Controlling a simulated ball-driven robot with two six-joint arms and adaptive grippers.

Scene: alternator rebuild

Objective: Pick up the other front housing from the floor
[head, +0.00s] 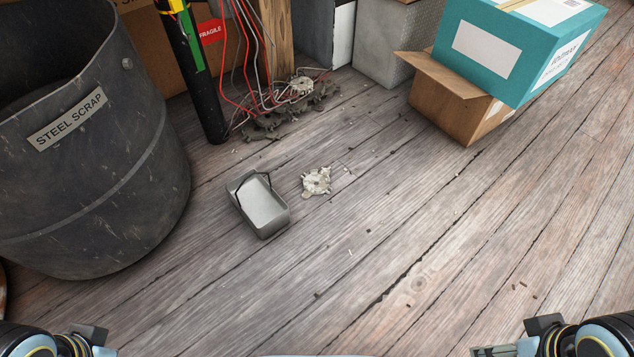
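A pale, cast-metal piece with an uneven edge, which looks like a front housing (316,181), lies flat on the wooden floor near the middle of the head view. A second pale round piece with holes, which looks like another housing (301,84), lies farther back on dark debris beside the hanging wires. My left gripper (98,347) is at the bottom left corner, and my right gripper (495,350) is at the bottom right. Both are cut off by the frame edge and far from either piece. Their fingertips do not show clearly.
A grey metal tin (263,208) sits just left of the nearer piece. A large steel scrap bin (95,190) stands at left. Red and grey wires (245,60) hang behind. A teal box (510,45) rests on an open cardboard box (455,105). The foreground floor is mostly clear.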

